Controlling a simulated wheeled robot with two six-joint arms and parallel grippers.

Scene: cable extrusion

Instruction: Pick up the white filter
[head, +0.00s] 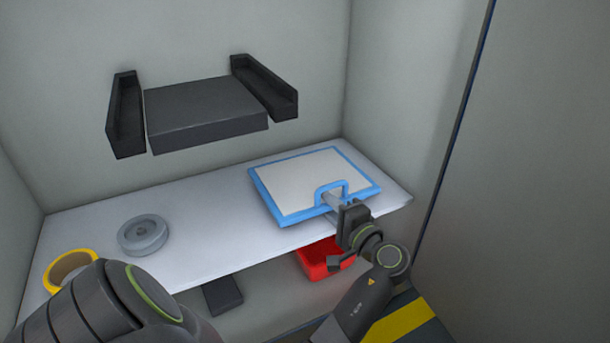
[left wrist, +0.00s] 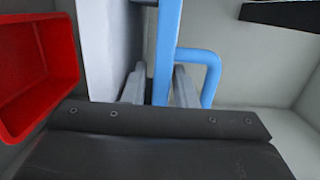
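The white filter (head: 300,180) is a flat white panel in a blue frame (head: 269,207) with a blue loop handle (head: 331,185). It lies on the right part of the white shelf (head: 215,222), near the front edge. My left gripper (head: 334,201) is at the handle. In the left wrist view, its two fingers (left wrist: 158,88) stand on either side of the blue frame edge (left wrist: 167,40), the right finger beside the handle loop (left wrist: 212,75). A gap shows at the left finger, so the gripper looks open. My right gripper is not in view.
A grey disc (head: 143,235) and a yellow ring (head: 72,269) lie on the shelf's left part. A red bin (head: 320,260) and a dark block (head: 222,295) are below the shelf. A dark wall bracket (head: 205,108) is above. The shelf's middle is clear.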

